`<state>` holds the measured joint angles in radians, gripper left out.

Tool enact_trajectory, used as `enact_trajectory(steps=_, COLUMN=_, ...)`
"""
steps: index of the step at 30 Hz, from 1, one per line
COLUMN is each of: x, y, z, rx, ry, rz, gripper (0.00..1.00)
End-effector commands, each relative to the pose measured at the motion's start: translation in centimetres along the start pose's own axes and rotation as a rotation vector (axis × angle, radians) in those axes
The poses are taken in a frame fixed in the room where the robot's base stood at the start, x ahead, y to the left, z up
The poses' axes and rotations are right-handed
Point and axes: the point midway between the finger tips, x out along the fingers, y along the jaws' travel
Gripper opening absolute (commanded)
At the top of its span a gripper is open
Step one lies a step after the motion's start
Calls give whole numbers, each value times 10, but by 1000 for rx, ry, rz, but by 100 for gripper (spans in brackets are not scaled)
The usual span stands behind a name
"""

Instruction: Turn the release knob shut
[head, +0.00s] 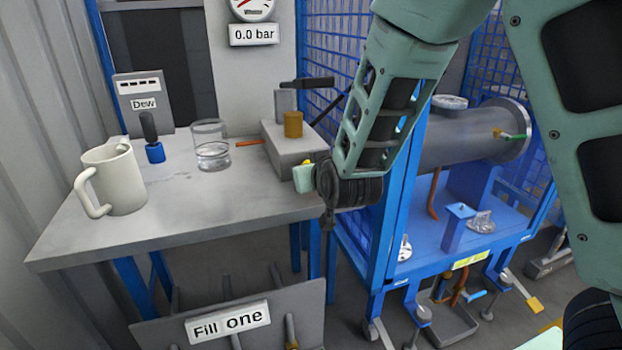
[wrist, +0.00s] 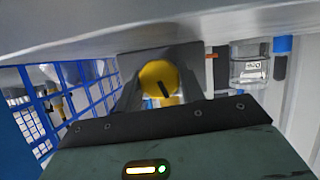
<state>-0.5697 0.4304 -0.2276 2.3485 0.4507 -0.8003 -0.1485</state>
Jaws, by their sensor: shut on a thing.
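The yellow release knob (wrist: 158,77) is round with a short dark mark on its face. It sits between the dark fingers of my gripper (wrist: 160,82) in the wrist view, and my gripper is shut on it. In the head view my gripper (head: 304,172) is at the right front side of the grey box (head: 285,150) on the bench, where only a small bit of yellow shows. The rest of the knob is hidden there by my gripper and wrist. I cannot tell how far the knob is turned.
A brass cylinder (head: 293,124) stands on the box. A glass jar (head: 210,145), a white mug (head: 112,178) and a Dew unit (head: 143,102) are on the grey bench (head: 190,215). A gauge (head: 252,8) reads 0.0 bar. A blue frame with a grey vessel (head: 460,140) stands right.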

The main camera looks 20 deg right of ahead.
Motion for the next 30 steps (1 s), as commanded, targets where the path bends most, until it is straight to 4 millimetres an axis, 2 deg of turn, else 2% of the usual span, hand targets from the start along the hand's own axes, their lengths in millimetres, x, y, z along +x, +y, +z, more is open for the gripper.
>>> enact_trajectory(steps=6, x=2, y=2, z=3, rx=148, ry=5, rz=-58, gripper=16)
enact_trajectory(steps=15, x=1, y=2, z=2, rx=278, ry=3, rz=-114, gripper=16)
enact_trajectory(steps=30, x=0, y=2, z=0, rx=318, ry=1, rz=-130, gripper=16)
